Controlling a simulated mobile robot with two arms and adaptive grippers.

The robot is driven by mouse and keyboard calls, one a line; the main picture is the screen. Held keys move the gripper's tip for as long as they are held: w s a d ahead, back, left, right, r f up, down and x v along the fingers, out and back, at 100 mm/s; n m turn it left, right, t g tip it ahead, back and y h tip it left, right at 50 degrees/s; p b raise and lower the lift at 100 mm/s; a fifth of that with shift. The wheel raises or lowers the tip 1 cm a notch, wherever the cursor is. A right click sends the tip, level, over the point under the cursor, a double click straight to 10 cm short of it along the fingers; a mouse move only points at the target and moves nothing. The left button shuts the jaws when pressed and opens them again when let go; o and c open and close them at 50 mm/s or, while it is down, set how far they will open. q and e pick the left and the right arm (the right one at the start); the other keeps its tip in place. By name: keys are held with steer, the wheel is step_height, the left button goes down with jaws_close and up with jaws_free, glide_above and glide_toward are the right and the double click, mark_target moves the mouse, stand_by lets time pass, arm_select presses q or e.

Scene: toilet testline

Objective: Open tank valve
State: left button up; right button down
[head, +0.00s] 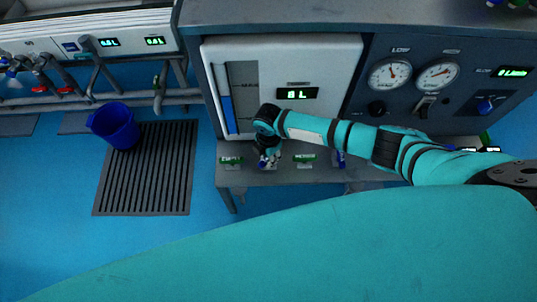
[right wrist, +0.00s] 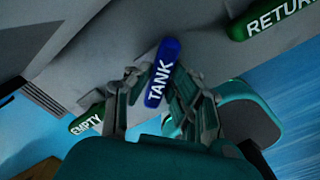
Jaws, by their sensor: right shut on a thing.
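The tank valve's blue handle, labelled TANK (right wrist: 161,76), lies between the two fingers of my right gripper (right wrist: 158,88) in the right wrist view. The fingers are shut on it. The handle stands at a steeper angle in that picture than the green handles beside it. In the head view my right gripper (head: 269,152) reaches down to the front ledge, and its wrist hides most of the handle. The display (head: 297,93) above reads 0 L, though its first character is blurred. My left gripper is in neither view.
A green EMPTY handle (head: 231,160) and a green RETURN handle (head: 305,157) flank the tank valve. Another blue handle (head: 341,159) sits farther right. Gauges (head: 390,74) are on the panel at right. A blue bucket (head: 114,125) stands on a floor grate (head: 150,185) at left.

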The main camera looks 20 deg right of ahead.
stand_by(0.5)
steer(key=c, duration=1.2)
jaws_free()
steer(key=shift+r, duration=0.1)
step_height(320, 180, up, 12)
